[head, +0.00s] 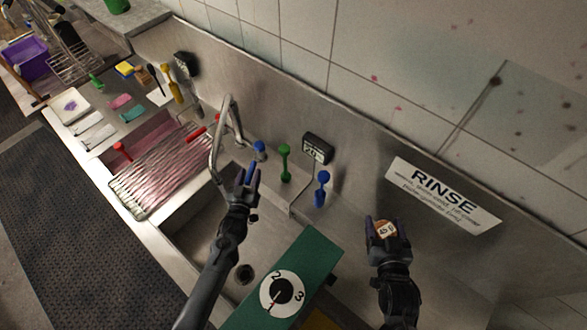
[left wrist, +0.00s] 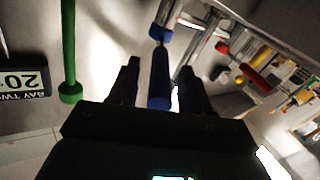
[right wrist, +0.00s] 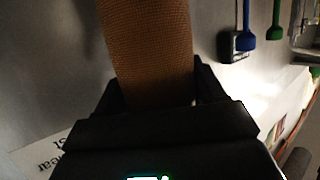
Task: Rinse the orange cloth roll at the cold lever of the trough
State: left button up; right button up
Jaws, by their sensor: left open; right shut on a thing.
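The orange cloth roll (head: 384,229) is held by my right gripper (head: 385,225), right of the trough basin and below the RINSE sign. A label on it reads 45 g. It fills the middle of the right wrist view (right wrist: 148,50). A blue lever (head: 260,147) stands beside the tap (head: 229,110). My open left gripper (head: 249,177) is just in front of it. In the left wrist view the blue lever (left wrist: 160,75) lies between the fingers; contact cannot be told. The trough basin (head: 190,232) is below, partly hidden by my left arm.
A green lever (head: 285,162) and another blue lever (head: 321,188) stand to the right, by a small display (head: 317,148). A green box with a numbered dial (head: 318,262) covers the basin's right part. A wire rack (head: 150,185) spans the left. The RINSE sign (head: 440,195) is behind.

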pick_arm(q)
jog(key=shift+w, duration=0.6)
grip_shut()
